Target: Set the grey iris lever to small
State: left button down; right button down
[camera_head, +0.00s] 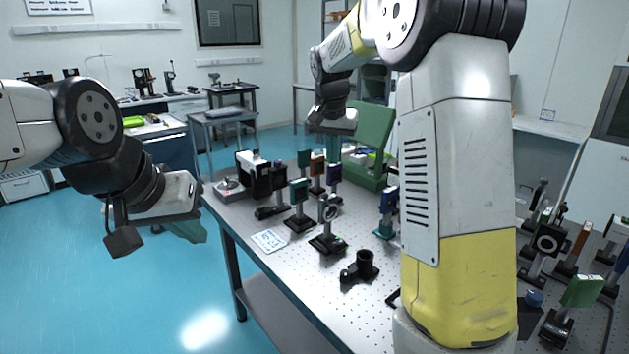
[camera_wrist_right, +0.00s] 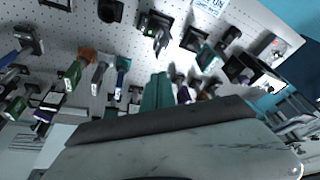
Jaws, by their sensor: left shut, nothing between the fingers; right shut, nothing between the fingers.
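A grey ring-shaped iris (camera_head: 329,212) stands upright on a black base on the perforated optical table (camera_head: 290,268), near its front left edge. Its lever is too small to make out. My right gripper (camera_head: 331,131) is beyond it, above the table's far part, apart from the iris. In the right wrist view its teal fingers (camera_wrist_right: 157,91) are shut and empty; what looks like the iris post (camera_wrist_right: 160,38) stands beyond them. My left gripper (camera_head: 187,230) is shut and empty over the floor, left of the table.
Several mounted optics stand close around the iris, among them a green plate (camera_head: 299,190) and a blue mount (camera_head: 388,200). A white printed card (camera_head: 269,240) lies near the left edge. My right arm hides the table's middle.

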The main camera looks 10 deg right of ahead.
aim_at(326, 201)
jog(key=x, duration=0.3)
jog(key=a+x, duration=0.1)
jog(key=x, duration=0.3)
jog(key=a+x, duration=0.1)
jog(key=x, duration=0.2)
jog(key=shift+f, duration=0.35)
jog(key=shift+s+a, duration=0.15)
jog(key=shift+s, duration=0.1)
jog(key=shift+a, duration=0.1)
jog(key=shift+s+a+f, duration=0.35)
jog(key=shift+s+a, duration=0.25)
jog(key=shift+a, duration=0.25)
jog(key=shift+d, duration=0.15)
